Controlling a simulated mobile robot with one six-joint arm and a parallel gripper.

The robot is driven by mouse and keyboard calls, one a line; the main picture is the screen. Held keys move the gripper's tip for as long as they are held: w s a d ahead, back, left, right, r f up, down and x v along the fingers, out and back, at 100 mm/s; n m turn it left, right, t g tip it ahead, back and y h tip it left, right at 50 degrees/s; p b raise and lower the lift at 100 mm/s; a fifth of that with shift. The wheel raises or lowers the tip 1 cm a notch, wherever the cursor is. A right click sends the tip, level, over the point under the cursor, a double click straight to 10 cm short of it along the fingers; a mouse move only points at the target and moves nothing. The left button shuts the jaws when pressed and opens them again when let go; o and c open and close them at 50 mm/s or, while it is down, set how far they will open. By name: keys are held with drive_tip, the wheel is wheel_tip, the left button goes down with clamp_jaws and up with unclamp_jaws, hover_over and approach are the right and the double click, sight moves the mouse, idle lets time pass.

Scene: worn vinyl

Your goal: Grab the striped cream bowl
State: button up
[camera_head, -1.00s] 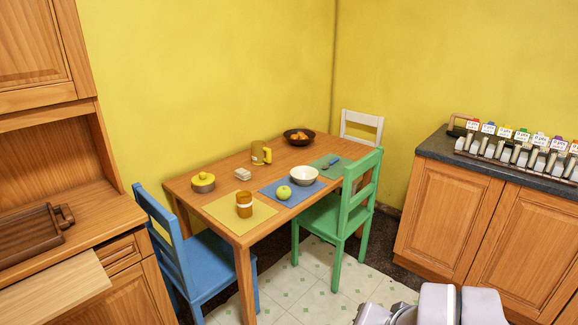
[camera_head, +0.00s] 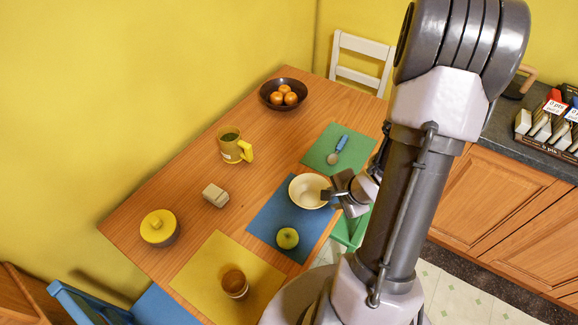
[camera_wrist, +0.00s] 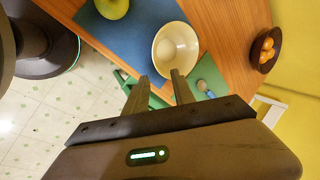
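The cream bowl (camera_head: 306,191) stands upright on the blue placemat (camera_head: 268,219); I cannot make out stripes at this size. It appears empty. In the wrist view the bowl (camera_wrist: 170,38) lies just past my fingertips, its near rim close to the right finger. My gripper (camera_head: 333,193) reaches in from the right side of the bowl. The wrist view shows my gripper (camera_wrist: 160,77) open, with a gap between the two fingers and nothing held. I cannot tell whether a finger touches the rim.
A green apple (camera_head: 288,238) sits on the same mat. A brown-and-cream jar (camera_head: 234,283), a yellow-lidded pot (camera_head: 159,228), a small pale block (camera_head: 215,195), a yellow-handled mug (camera_head: 234,147) and a bowl of oranges (camera_head: 273,100) stand around. A utensil (camera_head: 338,149) lies on the green mat (camera_head: 318,154).

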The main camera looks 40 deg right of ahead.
sight(321, 205)
drive_tip(key=b+x, duration=0.2)
drive_tip(key=x, duration=0.1)
drive_tip(key=b+x, duration=0.2)
drive_tip(key=x, duration=0.1)
drive_tip(key=s+b+x, duration=0.1)
drive_tip(key=b+x, duration=0.1)
drive_tip(key=x, duration=0.1)
drive_tip(key=shift+w+a+f, duration=0.1)
drive_tip(key=shift+f, duration=0.6)
drive_tip(key=shift+w+f, duration=0.2)
drive_tip(key=shift+f, duration=0.05)
drive_tip(key=b+x, duration=0.4)
drive_tip(key=x, duration=0.1)
drive_tip(key=shift+s+f, duration=0.1)
drive_tip(key=shift+f, duration=0.2)
drive_tip(key=shift+r, duration=0.2)
clamp_jaws()
